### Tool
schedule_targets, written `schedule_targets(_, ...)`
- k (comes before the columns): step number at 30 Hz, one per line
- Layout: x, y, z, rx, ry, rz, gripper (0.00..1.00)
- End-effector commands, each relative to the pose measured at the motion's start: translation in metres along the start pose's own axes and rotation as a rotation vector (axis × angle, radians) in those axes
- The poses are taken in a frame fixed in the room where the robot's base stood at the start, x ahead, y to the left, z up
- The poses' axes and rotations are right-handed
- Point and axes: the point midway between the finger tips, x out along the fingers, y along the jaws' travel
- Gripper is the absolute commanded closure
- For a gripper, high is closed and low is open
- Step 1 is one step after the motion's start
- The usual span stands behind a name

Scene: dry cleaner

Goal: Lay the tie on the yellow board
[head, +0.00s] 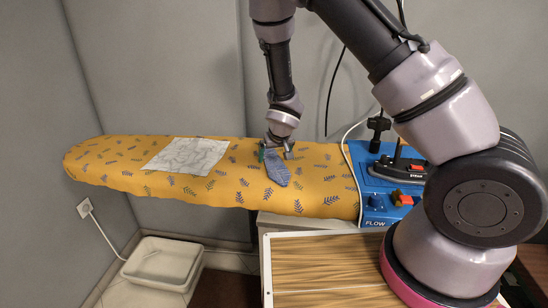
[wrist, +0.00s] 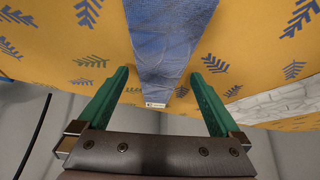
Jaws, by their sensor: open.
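The blue tie (head: 277,170) lies on the yellow board (head: 320,180), toward its right half, with its pointed end near the front edge. In the wrist view, the tie (wrist: 168,45) lies on the yellow patterned cloth of the board (wrist: 245,40), and a small label shows at its near end. My gripper (head: 276,152) is over the board at the tie's back end. In the wrist view, my gripper's green fingers (wrist: 160,85) are apart, one on each side of the tie's near end, with gaps between. Nothing is held between them.
A pale printed cloth (head: 186,156) lies on the board left of the tie. A blue iron station (head: 377,205) with an iron (head: 400,167) stands at the board's right end. A white cord runs beside it. A wooden-topped cabinet (head: 330,265) is in front, and a white basin (head: 163,263) is low at left.

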Motion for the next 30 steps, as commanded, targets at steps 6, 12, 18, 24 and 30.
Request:
schedule_targets(6,-0.036,-0.001,-0.001,0.002,0.002,-0.004,0.00)
schedule_targets(12,-0.077,-0.001,-0.001,0.001,0.003,-0.004,0.00)
schedule_targets(18,-0.105,-0.001,0.000,-0.001,0.001,-0.003,0.00)
schedule_targets(24,-0.116,0.000,0.000,0.000,0.000,-0.001,0.00)
schedule_targets(30,-0.128,0.009,-0.005,0.035,0.000,0.001,0.00)
